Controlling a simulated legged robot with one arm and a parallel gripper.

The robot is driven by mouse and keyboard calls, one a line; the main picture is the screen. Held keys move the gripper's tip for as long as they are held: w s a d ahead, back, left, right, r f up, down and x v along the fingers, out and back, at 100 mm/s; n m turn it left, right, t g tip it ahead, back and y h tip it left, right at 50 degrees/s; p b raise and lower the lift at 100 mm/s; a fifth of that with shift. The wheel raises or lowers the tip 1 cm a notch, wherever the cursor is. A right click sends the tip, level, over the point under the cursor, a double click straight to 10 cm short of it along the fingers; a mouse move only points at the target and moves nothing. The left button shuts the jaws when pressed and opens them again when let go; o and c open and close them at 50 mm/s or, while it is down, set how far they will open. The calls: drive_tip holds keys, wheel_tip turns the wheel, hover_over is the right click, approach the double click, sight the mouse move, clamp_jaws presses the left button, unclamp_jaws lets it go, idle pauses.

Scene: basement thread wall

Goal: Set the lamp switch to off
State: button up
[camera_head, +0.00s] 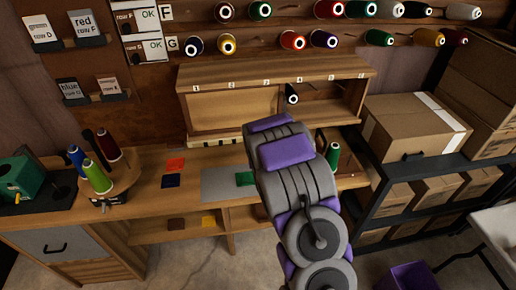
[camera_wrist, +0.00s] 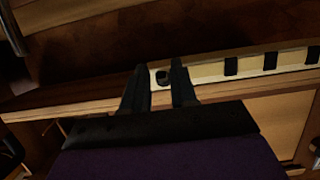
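A cream strip (camera_wrist: 205,72) with dark rectangles runs across the wrist view. A small dark round knob (camera_wrist: 162,78) sits on its left part; it may be the lamp switch, but its setting cannot be read. My gripper (camera_wrist: 159,70) is open, with one finger on each side of the knob in the picture. I cannot tell whether the fingers touch it. In the head view the cream strip (camera_head: 208,143) shows along the foot of the wooden cubby shelf (camera_head: 230,78); my arm hides the gripper there.
The workbench (camera_head: 145,203) holds coloured patches, a grey mat (camera_head: 218,184) and a stand with thread spools (camera_head: 97,177). Boxes (camera_head: 415,125) fill a dark rack at the right. Thread spools (camera_head: 293,40) hang on the wall above the shelf.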

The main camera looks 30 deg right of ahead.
drive_tip(key=shift+o, duration=0.9)
drive_tip(key=shift+r, duration=0.1)
drive_tip(key=p+v, duration=1.7)
drive_tip(key=p, duration=0.8)
drive_tip(key=shift+s, duration=0.1)
